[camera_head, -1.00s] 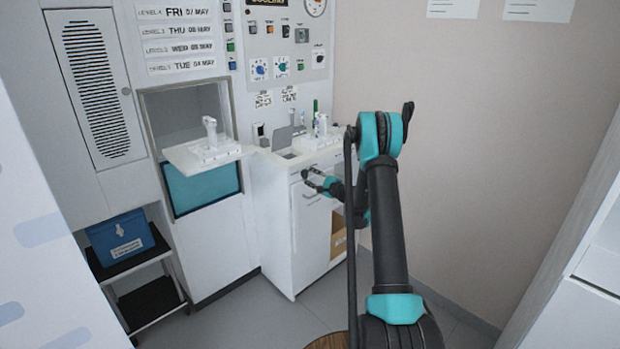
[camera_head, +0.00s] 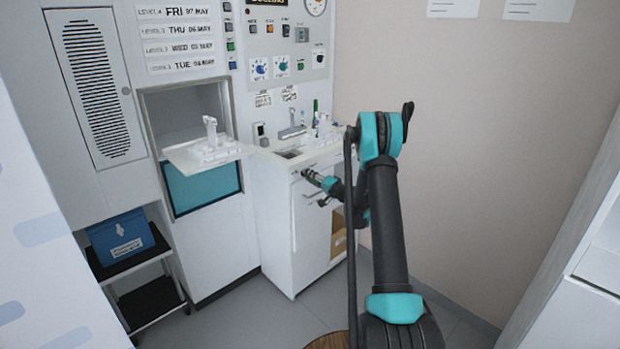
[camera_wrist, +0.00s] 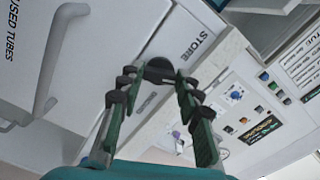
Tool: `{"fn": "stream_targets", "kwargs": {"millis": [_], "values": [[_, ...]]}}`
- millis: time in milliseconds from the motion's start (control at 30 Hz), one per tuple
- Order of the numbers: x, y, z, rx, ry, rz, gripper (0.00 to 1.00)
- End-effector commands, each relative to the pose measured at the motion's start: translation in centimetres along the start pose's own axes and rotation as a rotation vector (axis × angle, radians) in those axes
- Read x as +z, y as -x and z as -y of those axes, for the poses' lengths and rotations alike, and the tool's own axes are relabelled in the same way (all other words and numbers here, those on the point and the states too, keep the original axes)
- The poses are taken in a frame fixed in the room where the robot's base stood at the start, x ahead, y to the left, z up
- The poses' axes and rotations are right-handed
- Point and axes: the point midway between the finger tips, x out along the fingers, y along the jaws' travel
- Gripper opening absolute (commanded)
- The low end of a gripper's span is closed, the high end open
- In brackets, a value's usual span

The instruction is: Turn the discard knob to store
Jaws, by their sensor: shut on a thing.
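The dark round knob (camera_wrist: 159,70) is on the white cabinet front, beside the printed word STORE (camera_wrist: 197,43) in the wrist view. My gripper (camera_wrist: 152,80) is shut on the knob, with its dark finger pads on either side. Which way the knob points cannot be told. In the head view my gripper (camera_head: 309,174) is at the upper front of the white cabinet (camera_head: 311,237), and it hides the knob there.
A bar handle and the words USED TUBES (camera_wrist: 17,40) are on the cabinet front in the wrist view. On the counter stand a grey flap (camera_head: 291,132) and a white rack (camera_head: 323,133). A white shelf (camera_head: 207,154) juts out to the left. Floor shows in front.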

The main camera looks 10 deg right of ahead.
Motion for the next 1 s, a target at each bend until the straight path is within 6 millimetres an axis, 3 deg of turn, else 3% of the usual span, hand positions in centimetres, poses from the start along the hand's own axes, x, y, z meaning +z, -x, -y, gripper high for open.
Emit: {"fn": "stream_targets", "kwargs": {"millis": [400, 1000], "values": [[0.11, 0.10, -0.14, 0.001, 0.247, 0.002, 0.05], [0.10, 0.10, -0.16, 0.001, 0.307, 0.002, 0.05]]}}
